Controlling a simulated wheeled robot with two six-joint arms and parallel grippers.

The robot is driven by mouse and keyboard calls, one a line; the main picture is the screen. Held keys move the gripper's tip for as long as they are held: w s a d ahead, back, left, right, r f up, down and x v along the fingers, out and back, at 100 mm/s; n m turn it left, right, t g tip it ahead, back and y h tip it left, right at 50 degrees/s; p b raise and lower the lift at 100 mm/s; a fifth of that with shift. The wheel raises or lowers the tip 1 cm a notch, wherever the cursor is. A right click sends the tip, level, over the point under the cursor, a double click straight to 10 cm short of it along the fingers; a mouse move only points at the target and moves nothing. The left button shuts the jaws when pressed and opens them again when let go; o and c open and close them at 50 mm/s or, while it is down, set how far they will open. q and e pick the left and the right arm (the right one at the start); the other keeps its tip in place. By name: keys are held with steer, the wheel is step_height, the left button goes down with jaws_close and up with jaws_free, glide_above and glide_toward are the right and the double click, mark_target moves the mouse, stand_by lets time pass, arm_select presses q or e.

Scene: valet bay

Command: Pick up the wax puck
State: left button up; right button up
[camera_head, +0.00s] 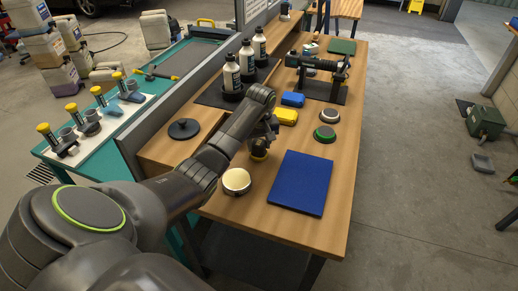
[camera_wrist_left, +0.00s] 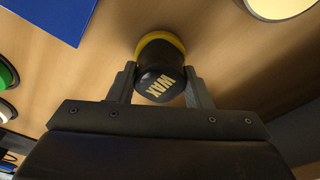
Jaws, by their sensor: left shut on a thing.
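The wax puck (camera_wrist_left: 160,75) is black with a yellow band and the word WAX on it. In the left wrist view it sits between the two fingers of my left gripper (camera_wrist_left: 160,88), which is shut on it. In the head view the puck (camera_head: 259,149) shows at the end of my left arm, close over the wooden bench; I cannot tell whether it touches the wood. My left gripper (camera_head: 262,140) is partly hidden by its own wrist there. My right gripper is not in view.
A cream-topped round tin (camera_head: 236,181) stands just in front of the puck. A blue mat (camera_head: 301,183) lies to the right. Green-rimmed (camera_head: 325,134) and white-rimmed (camera_head: 330,115) pucks, a yellow block (camera_head: 286,117) and a blue block (camera_head: 293,99) lie behind. A black disc (camera_head: 184,128) is left.

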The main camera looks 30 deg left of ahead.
mark_target(259, 143)
arm_select(q)
steer(key=shift+r, duration=0.1)
step_height(259, 143, up, 8)
steer(key=shift+r+b, duration=0.25)
steer(key=shift+b, duration=0.1)
steer(key=shift+r, duration=0.7)
steer(key=o, duration=0.3)
steer(key=c, duration=0.3)
